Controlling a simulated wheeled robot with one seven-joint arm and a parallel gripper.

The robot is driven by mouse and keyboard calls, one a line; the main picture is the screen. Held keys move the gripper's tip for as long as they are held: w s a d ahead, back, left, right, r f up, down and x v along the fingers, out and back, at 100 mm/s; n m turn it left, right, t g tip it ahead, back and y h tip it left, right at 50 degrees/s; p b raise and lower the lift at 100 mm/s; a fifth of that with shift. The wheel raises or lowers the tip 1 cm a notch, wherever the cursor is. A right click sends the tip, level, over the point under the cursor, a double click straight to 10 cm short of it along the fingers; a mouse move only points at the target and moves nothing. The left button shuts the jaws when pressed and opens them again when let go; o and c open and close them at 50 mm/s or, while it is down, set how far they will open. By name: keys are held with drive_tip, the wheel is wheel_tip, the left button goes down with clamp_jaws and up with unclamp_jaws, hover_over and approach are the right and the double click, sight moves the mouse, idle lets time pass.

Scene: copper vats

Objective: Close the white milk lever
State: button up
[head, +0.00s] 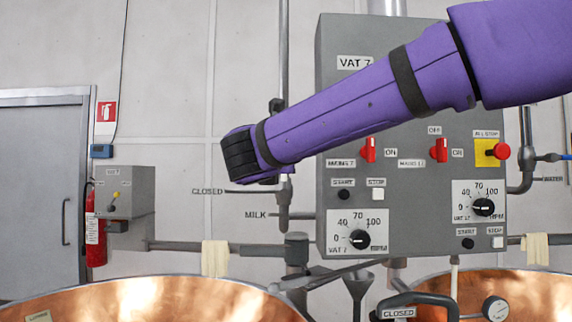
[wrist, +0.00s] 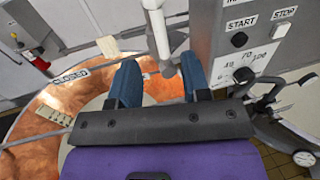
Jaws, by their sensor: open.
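The MILK label (head: 255,215) points to a thin grey vertical pipe (head: 284,218) left of the VAT 7 panel. A CLOSED label (head: 207,191) sits just above it. The lever cannot be made out in the head view, where my arm covers part of the pipe. In the wrist view a whitish upright rod (wrist: 160,35) ends between my fingertips; I cannot tell whether it is the lever or the pipe. My gripper (wrist: 160,68) is open, with one blue finger on each side of the rod's lower end. In the head view my gripper (head: 240,154) points left, its fingers mostly hidden.
The grey VAT 7 control panel (head: 420,205) stands close on the right. Copper vats (head: 150,298) lie below. A second CLOSED label (head: 397,313) is by a dark handle at the bottom. A grey box (head: 124,192) and fire extinguisher (head: 96,232) are far left.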

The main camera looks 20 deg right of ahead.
drive_tip(key=x, duration=1)
drive_tip(key=shift+w+d, duration=0.15)
drive_tip(key=shift+w, duration=0.2)
clamp_jaws()
